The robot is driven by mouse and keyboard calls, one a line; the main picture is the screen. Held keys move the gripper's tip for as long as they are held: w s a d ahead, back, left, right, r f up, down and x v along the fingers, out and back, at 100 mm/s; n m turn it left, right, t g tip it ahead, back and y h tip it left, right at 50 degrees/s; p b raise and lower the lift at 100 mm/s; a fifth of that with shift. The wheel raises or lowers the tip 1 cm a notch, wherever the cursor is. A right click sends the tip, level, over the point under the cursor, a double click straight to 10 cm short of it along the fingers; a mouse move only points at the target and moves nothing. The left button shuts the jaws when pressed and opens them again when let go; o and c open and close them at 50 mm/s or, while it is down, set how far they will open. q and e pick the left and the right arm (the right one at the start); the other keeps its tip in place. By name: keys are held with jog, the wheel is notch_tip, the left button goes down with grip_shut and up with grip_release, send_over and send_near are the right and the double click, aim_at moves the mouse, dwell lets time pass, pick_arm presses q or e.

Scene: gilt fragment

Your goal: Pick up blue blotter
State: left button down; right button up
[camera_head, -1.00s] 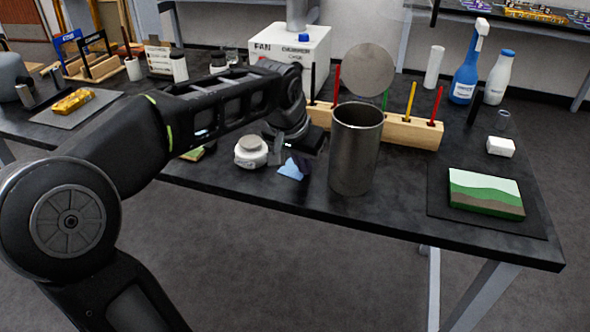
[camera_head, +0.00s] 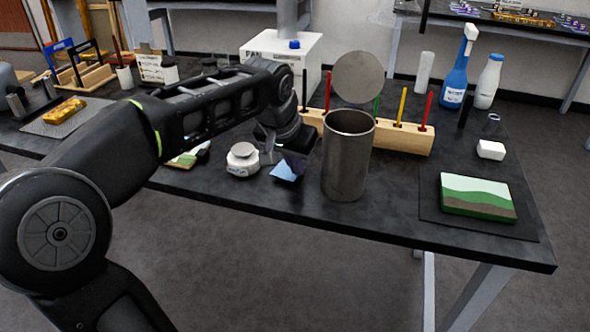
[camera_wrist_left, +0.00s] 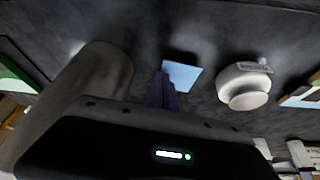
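The blue blotter (camera_head: 286,171) is a small light-blue piece near the table's front edge, between a white jar and a metal cylinder. It shows in the left wrist view (camera_wrist_left: 183,75) too, just beyond the fingers. My left gripper (camera_head: 281,157) points down right at the blotter, and its dark fingers partly cover it. In the left wrist view the left gripper (camera_wrist_left: 163,90) shows as a narrow dark purple shape overlapping the blotter's near left edge. The finger gap is not clear, and I cannot tell whether they touch it. My right gripper is in neither view.
The tall metal cylinder (camera_head: 346,165) stands close right of the blotter, the white jar (camera_head: 242,160) close left. A wooden block (camera_head: 398,138) with coloured sticks is behind. A landscape panel (camera_head: 477,198) lies on a dark mat at right. Bare tabletop lies between cylinder and mat.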

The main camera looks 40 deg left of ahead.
pick_arm(q)
notch_tip(320, 180, up, 8)
jog(key=shift+r+p, duration=0.2)
jog(key=shift+p, duration=0.55)
jog(key=shift+f, duration=0.1)
